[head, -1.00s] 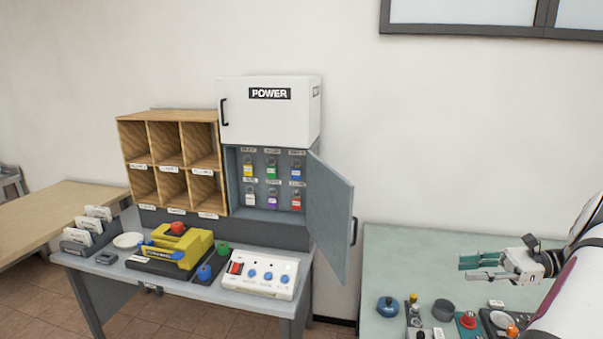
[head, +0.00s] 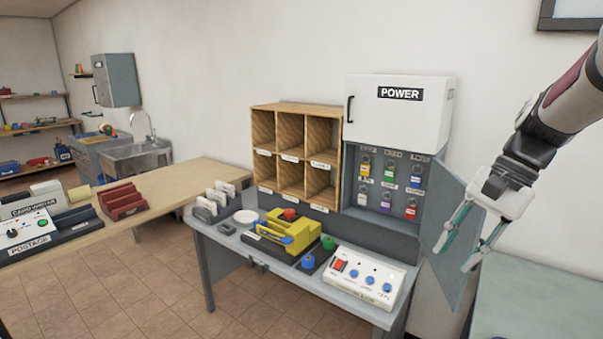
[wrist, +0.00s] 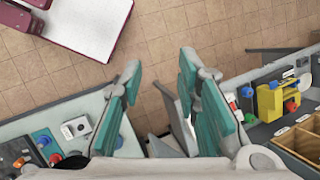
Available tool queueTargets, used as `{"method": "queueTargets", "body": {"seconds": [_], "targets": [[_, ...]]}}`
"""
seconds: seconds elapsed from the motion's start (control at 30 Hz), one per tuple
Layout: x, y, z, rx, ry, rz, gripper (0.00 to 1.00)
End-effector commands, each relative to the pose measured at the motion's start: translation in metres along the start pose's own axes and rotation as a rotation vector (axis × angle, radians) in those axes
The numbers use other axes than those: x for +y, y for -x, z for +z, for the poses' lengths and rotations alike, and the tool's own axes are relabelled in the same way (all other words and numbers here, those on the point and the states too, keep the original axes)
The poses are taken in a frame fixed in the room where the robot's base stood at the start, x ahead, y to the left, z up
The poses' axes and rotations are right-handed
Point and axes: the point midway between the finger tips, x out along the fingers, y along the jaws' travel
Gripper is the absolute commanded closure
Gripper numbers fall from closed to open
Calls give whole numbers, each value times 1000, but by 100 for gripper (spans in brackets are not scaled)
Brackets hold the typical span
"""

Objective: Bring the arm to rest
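My gripper (head: 462,238) is at the right of the head view, hanging from my arm with its fingers pointing down and to the left. In the wrist view my gripper (wrist: 160,100) shows two teal-padded fingers spread apart with nothing between them. Floor tiles and the edge of a grey panel show below and between the fingers. In the head view the gripper is in front of the open grey cabinet door (head: 450,215); I cannot tell how close they are.
Wooden pigeonholes (head: 297,107) and a yellow machine (head: 295,236) stand at the grey desk (head: 230,250). A green-topped table (head: 535,305) is at lower right. A wooden table (head: 165,185) is at left; tiled floor lies between.

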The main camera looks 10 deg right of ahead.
Motion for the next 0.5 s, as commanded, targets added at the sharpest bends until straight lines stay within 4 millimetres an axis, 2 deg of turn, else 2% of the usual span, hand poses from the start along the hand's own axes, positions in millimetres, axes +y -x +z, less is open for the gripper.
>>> {"method": "queueTargets", "body": {"seconds": [0.03,0.2,0.5], "targets": [[-6,-2,21,46,77,27,70],[-12,-12,75,194,335,99,70],[3,-31,150,445,809,158,70]]}}
